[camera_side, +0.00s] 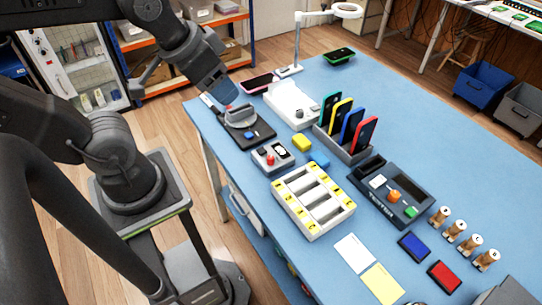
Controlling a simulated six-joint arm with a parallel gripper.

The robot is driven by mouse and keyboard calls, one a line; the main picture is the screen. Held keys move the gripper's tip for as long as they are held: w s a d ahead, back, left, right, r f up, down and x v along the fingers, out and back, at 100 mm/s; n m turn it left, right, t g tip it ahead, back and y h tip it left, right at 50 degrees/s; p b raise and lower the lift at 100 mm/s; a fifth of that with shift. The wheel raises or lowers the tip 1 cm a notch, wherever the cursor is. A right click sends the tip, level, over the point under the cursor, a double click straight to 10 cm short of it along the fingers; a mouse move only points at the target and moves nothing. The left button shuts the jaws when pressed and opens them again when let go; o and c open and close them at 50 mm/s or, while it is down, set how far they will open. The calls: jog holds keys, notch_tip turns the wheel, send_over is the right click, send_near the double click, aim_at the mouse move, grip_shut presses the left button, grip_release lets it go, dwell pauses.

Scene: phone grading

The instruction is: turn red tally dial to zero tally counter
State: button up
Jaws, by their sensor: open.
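A small grey box (272,157), which looks like the tally counter, sits near the left edge of the blue table. The red dial (270,160) is on its near side, beside a white part and a dark part. The counter's reading is too small to tell. My gripper (229,106) is up and to the left of the box, above a black device with a round grey top (241,115). It is apart from the red dial. Its fingers are small in the picture, and I see nothing held in them.
A white tray with slots (313,199) stands in front. A rack (342,147) holds several upright colored phones behind. A dark button console (391,193) is farther right.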

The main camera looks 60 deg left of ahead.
jog(key=shift+w+f, duration=0.2)
jog(key=shift+w, duration=0.25)
jog(key=c, duration=0.3)
jog(key=w+f+n+g, duration=0.1)
jog(key=w, duration=0.1)
jog(key=w+f+g, duration=0.1)
jog(key=w+f, duration=0.1)
jog(key=w+f+n+g, duration=0.1)
jog(key=w+f, duration=0.1)
jog(key=shift+w+a+f+n, duration=0.25)
jog(key=shift+w+a+n, duration=0.05)
jog(key=shift+c, duration=0.9)
jog(key=n+g, duration=0.2)
jog(key=g, duration=0.1)
send_over(271, 157)
notch_tip(271, 157, down, 7)
notch_tip(271, 157, down, 14)
jog(key=shift+s+r, duration=0.1)
jog(key=shift+r, duration=0.1)
jog(key=shift+c, duration=0.5)
grip_shut()
